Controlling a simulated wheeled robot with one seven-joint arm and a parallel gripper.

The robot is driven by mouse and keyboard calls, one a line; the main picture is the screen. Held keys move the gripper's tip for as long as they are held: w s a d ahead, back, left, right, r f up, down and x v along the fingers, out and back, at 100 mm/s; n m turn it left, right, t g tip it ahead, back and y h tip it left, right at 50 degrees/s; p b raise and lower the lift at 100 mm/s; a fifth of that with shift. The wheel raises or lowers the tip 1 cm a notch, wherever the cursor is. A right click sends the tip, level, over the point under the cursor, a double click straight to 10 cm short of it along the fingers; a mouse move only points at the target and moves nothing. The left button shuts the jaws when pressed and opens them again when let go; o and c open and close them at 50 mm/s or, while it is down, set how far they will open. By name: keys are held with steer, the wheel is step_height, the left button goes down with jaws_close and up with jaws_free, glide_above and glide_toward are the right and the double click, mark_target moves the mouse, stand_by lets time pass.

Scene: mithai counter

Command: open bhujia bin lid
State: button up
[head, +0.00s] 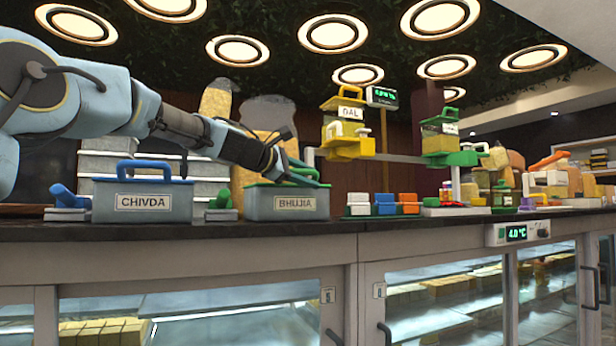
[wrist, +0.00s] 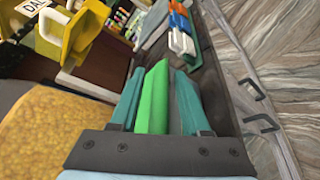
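The bhujia bin (head: 262,208) is a grey box labelled BHUJIA on the counter, with its green lid (head: 252,185) on top and seemingly closed. My gripper (head: 308,177) is right above the lid, reaching down from the left, and hides most of the lid's handle in the head view. In the wrist view the green handle (wrist: 153,98) lies between the two teal fingers of my gripper (wrist: 160,104). Narrow dark gaps show beside the handle, so the fingers look open around it, apart from it.
The blue-lidded CHIVDA bin (head: 142,202) stands to the left, with a green-handled scoop (head: 221,208) between the bins. Small coloured boxes (head: 384,204) stand to the right. A glass-fronted case is below the dark countertop (head: 180,231).

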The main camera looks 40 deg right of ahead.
jaws_close()
steer(key=shift+w+r, duration=0.1)
stand_by(1.1)
